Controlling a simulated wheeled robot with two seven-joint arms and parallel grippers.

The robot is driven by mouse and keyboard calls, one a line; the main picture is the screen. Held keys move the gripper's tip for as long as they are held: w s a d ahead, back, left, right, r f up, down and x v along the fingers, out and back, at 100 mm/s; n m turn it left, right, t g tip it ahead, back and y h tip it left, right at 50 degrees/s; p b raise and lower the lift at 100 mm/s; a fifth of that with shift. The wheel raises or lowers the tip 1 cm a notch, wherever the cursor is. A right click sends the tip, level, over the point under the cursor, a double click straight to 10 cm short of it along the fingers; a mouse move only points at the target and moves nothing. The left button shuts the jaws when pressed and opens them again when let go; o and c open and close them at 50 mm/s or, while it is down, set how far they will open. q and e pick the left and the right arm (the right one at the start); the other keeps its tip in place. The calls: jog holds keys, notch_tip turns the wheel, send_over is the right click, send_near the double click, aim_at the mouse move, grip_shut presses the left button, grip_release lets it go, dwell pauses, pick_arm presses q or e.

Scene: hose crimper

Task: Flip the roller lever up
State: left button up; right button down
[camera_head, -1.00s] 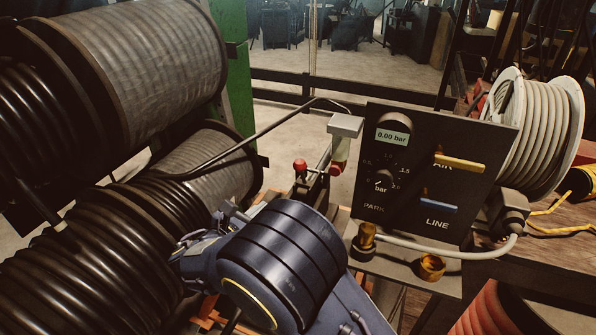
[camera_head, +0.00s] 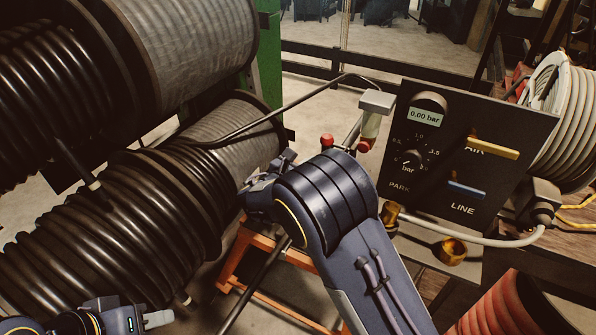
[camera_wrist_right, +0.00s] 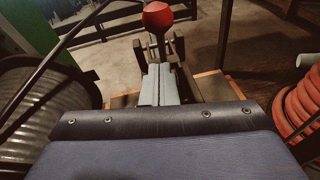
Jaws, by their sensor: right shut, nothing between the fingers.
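A red ball knob (camera_wrist_right: 156,17) on a short upright stem stands at the top of the right wrist view, beyond my right fingers; it looks like the roller lever. A red knob also shows in the head view (camera_head: 327,141), behind my right arm; its base is hidden there. My right gripper (camera_wrist_right: 159,85) is shut and empty, its grey fingers pointing toward the lever's bracket and appearing below the knob. I cannot tell whether they touch the bracket. My left gripper (camera_head: 158,319) is at the lower left of the head view, by the lower hose reel; its jaw gap is not clear.
Large black hose reels (camera_head: 130,200) fill the left. A control panel (camera_head: 465,160) reading 0.00 bar stands at the right, with yellow and blue levers and brass fittings. An orange frame (camera_head: 255,250) stands below my right arm. A red ribbed hose (camera_head: 510,305) lies lower right.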

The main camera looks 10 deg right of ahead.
aim_at(323, 136)
jog(key=shift+w+d+r, duration=0.85)
jog(key=shift+d+r, duration=0.05)
jog(key=shift+r, duration=0.1)
jog(key=w+r+g+p, duration=0.1)
jog(key=r+p, duration=0.1)
jog(key=p, duration=0.2)
jog(key=w+d+r+g+y+p, duration=0.1)
jog(key=r+p, duration=0.1)
jog(key=p, duration=0.2)
jog(key=w+d+r+g+y+p, duration=0.1)
jog(key=r+p, duration=0.1)
jog(key=p, duration=0.3)
jog(key=shift+w+d+r, duration=0.2)
jog(key=w+d+r+p, duration=0.2)
jog(key=w+d, duration=0.1)
jog(key=w, duration=0.2)
jog(key=shift+r+y+p, duration=0.2)
jog(key=shift+y+p, duration=0.1)
jog(key=shift+d+r, duration=0.1)
jog(key=shift+d, duration=0.1)
